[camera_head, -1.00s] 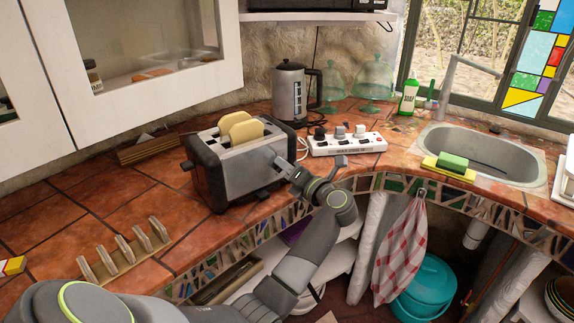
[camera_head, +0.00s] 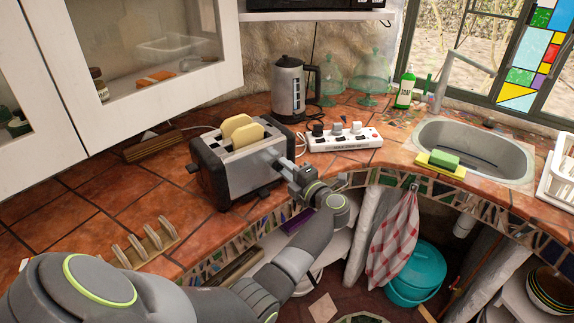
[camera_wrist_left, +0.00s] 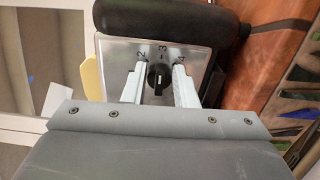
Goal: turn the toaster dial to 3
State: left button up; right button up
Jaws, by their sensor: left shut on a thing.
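The silver and black toaster (camera_head: 240,172) stands on the tiled counter with two slices of bread (camera_head: 243,131) in its slots. Its black dial (camera_wrist_left: 158,76) is on the end plate, with the marks 2, 3 and 4 around it in the left wrist view. The dial's long ridge stands nearly upright there, its top end toward the 3; which end is the pointer is hard to tell. My left gripper (camera_head: 287,167) is at the toaster's right end, shut on the dial, with one pale finger on each side (camera_wrist_left: 158,84). My right gripper is not in view.
A white power strip (camera_head: 340,141) lies right of the toaster, with a kettle (camera_head: 288,90) behind it. A wooden rack (camera_head: 146,243) stands front left. A sink (camera_head: 474,148) with a green sponge (camera_head: 445,160) is at the right.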

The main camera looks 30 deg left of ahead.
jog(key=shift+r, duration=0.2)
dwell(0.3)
pick_arm(q)
jog(key=o, duration=1)
jog(key=shift+d, duration=0.15)
